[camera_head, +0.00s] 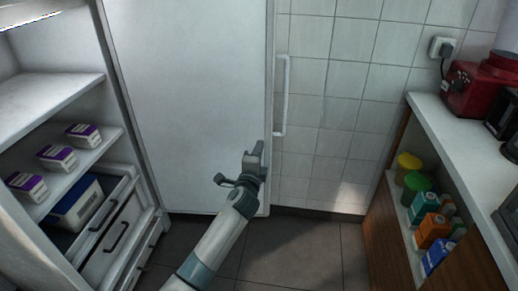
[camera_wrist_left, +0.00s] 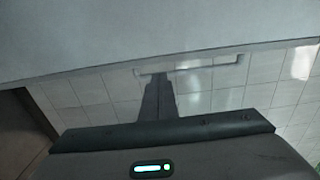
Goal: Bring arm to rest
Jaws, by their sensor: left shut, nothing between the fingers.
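My left gripper (camera_head: 256,157) is shut and empty in the head view, raised in front of the lower right part of the open white fridge door (camera_head: 190,80). Its arm comes up from the bottom of the picture. In the left wrist view the shut fingers (camera_wrist_left: 157,84) point toward the long door handle (camera_wrist_left: 205,65), which also shows in the head view (camera_head: 284,95). I cannot tell whether the fingers touch the door. My right gripper is not in view.
The open fridge (camera_head: 60,95) on the left has shelves with several small purple-and-white boxes (camera_head: 57,157) and drawers. On the right, a counter (camera_head: 450,135) carries a red appliance (camera_head: 475,88), with bottles and jars on the shelf below. The dark tiled floor (camera_head: 300,245) between is clear.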

